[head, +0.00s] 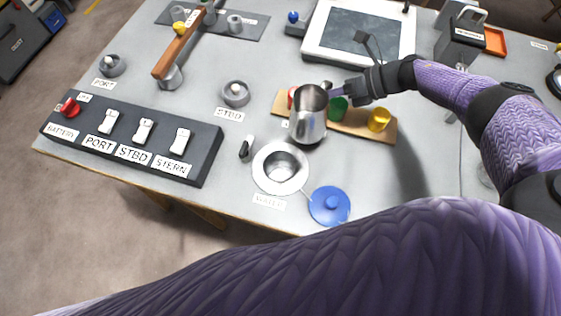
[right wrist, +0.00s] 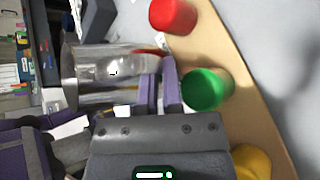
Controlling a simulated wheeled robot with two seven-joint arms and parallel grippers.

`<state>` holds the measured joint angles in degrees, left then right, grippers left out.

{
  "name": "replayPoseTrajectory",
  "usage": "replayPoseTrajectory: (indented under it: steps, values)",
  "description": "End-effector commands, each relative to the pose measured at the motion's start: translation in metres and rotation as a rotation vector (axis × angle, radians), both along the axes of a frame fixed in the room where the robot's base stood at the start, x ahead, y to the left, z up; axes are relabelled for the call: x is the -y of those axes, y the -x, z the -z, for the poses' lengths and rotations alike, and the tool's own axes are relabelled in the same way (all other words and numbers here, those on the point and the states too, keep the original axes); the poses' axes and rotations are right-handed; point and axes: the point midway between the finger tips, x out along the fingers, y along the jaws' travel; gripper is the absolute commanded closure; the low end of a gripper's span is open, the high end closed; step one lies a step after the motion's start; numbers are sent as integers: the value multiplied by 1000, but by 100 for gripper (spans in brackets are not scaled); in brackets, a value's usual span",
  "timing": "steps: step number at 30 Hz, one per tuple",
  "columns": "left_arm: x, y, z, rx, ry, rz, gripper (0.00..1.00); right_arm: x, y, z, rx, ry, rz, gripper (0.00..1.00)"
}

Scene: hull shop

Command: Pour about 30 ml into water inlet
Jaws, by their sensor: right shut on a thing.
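My right gripper (head: 337,91) is shut on a steel jug (head: 307,118), which it holds near the water inlet. The jug looks close to upright, and its opening faces the head camera. In the right wrist view the jug (right wrist: 105,66) is at the gripper's fingers (right wrist: 158,85). The water inlet (head: 281,167) is a round metal ring with an open hollow, in front of the jug and a little left. Its blue cap (head: 329,206) lies to its right. I cannot see liquid in the jug. My left gripper is not in view.
A wooden strip (head: 355,122) with red, green (right wrist: 207,89) and yellow (head: 379,119) pieces lies behind the jug. A black switch panel (head: 75,128) is at the left. A framed screen (head: 358,33) and a wood-handled lever (head: 178,50) are farther back.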

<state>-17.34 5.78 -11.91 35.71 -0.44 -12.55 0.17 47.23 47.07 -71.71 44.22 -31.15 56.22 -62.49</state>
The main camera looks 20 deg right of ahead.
Motion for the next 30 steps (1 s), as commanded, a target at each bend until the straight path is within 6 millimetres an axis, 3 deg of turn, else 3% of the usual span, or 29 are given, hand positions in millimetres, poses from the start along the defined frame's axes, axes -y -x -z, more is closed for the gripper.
replayPoseTrajectory:
  steps: [11, 20, 26, 30]
  values:
    - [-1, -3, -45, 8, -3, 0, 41, -7, 6, -14, 84, 101, -2, 100]
    - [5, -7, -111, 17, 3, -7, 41, -19, 15, -38, 196, 258, 0, 100]
    - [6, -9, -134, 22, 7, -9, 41, -29, 23, -36, 270, 363, 1, 100]
    - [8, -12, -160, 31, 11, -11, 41, -38, 30, -48, 323, 437, 1, 100]
